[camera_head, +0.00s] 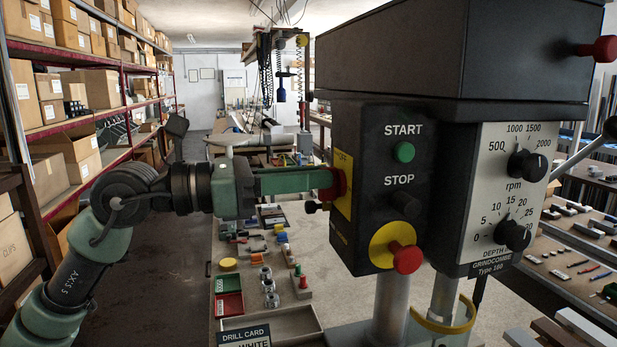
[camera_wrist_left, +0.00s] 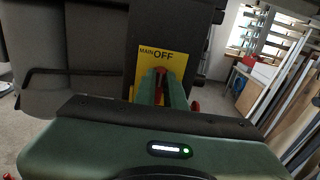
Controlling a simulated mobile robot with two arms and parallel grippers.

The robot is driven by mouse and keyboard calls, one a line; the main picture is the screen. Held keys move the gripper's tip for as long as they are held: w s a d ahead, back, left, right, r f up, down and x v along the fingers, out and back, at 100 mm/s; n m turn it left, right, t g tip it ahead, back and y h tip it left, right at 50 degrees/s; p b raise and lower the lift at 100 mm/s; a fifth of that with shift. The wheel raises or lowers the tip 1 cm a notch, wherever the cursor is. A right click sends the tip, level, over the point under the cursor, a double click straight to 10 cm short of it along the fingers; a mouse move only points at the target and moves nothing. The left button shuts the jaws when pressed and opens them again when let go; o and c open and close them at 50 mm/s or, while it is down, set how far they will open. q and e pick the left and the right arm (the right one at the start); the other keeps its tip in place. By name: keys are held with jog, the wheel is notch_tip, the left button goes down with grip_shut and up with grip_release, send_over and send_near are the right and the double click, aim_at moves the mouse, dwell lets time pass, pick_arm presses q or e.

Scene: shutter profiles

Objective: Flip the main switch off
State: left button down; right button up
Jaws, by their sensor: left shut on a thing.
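The drill press head (camera_head: 455,55) is dark grey and fills the right half of the head view. The main switch (camera_head: 338,184) is a red knob on a yellow plate (camera_head: 343,160) on its left side. My left gripper (camera_head: 324,181) reaches in from the left, its green fingers shut on the red knob. In the left wrist view the plate (camera_wrist_left: 178,68) reads "MAIN OFF" at its top. There the fingers (camera_wrist_left: 162,88) cover most of the switch, and only a little red shows between them. I cannot tell which way the switch is turned. My right gripper is not in view.
The press front has a green START button (camera_head: 403,152), a black STOP knob (camera_head: 403,206) and a red button on a yellow disc (camera_head: 406,257). Small parts and bins (camera_head: 229,304) crowd the bench below. Shelves with boxes (camera_head: 80,90) stand at left.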

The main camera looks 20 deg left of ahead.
pick_arm(q)
jog(key=c, duration=1.5)
grip_release()
jog(key=b+v, duration=0.4)
jog(key=v, duration=0.3)
jog(key=shift+s+a, duration=0.2)
jog(key=shift+a, duration=0.1)
